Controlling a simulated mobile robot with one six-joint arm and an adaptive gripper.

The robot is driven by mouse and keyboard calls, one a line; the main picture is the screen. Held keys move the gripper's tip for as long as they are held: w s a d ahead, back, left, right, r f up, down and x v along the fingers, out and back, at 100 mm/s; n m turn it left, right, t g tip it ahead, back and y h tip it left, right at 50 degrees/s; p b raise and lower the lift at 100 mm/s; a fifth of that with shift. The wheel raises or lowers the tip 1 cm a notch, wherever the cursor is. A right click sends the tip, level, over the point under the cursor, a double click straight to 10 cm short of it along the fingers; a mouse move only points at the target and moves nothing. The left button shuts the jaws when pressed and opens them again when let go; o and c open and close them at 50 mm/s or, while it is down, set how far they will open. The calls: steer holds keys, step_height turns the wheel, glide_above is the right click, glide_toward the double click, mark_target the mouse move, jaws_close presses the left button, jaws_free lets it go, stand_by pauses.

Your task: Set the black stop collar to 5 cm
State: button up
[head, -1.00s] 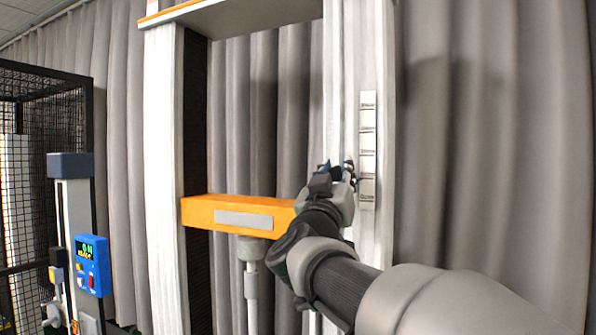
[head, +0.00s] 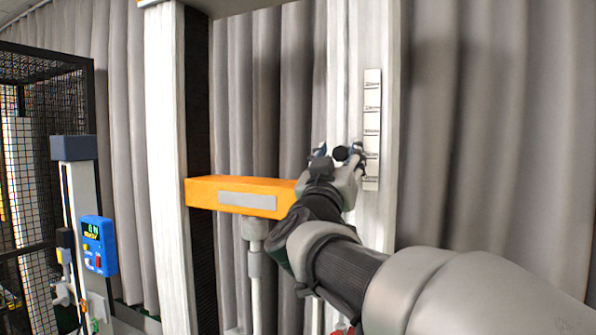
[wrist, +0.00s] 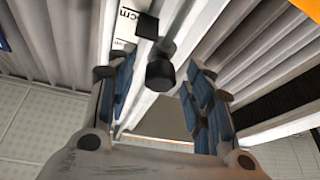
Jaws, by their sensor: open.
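The black stop collar appears to be the black part with a round knob (wrist: 160,72) and a small dark block (wrist: 147,26) behind it in the wrist view. The knob lies between my open fingers, apart from both. In the head view a dark round end (head: 341,153) shows between the fingertips of my gripper (head: 338,152). A white scale strip (head: 372,115) stands on the right post beside my gripper; its marks are too small to read. "cm" shows on a white strip (wrist: 125,17) in the wrist view. My gripper hides part of the post.
An orange beam (head: 205,193) spans left of my gripper, close to my wrist. A white left post (head: 165,120), a blue display box (head: 98,244) and a black mesh cage (head: 40,80) stand further left. Grey curtain (head: 480,120) fills the back right.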

steer(key=v, duration=1)
steer(key=shift+s, duration=0.3)
steer(key=shift+a+f, duration=0.2)
steer(key=shift+f, duration=0.05)
steer(key=s+a+f+n+g+y+b, duration=0.1)
steer(key=s+f+n+g+y+b, duration=0.2)
steer(key=f, duration=0.6)
steer(key=s+a+f+n+g+y+b, duration=0.1)
steer(key=s+a+f+g+y+b, duration=0.15)
steer(key=f+y, duration=0.45)
steer(key=s+f+n+g+y+b, duration=0.2)
steer(key=f+b, duration=0.1)
steer(key=f, duration=0.9)
steer(key=s+d+f+m+g+h+b, duration=0.1)
steer(key=s+d+f+g, duration=0.3)
steer(key=s+f, duration=0.6)
steer(key=s+d+f+m+g+h+b, duration=0.2)
steer(key=s+d+f+g+b, duration=0.1)
steer(key=s+f, duration=0.7)
steer(key=shift+d+f+g, duration=0.55)
steer(key=shift+f+g, duration=0.15)
steer(key=shift+g, duration=0.05)
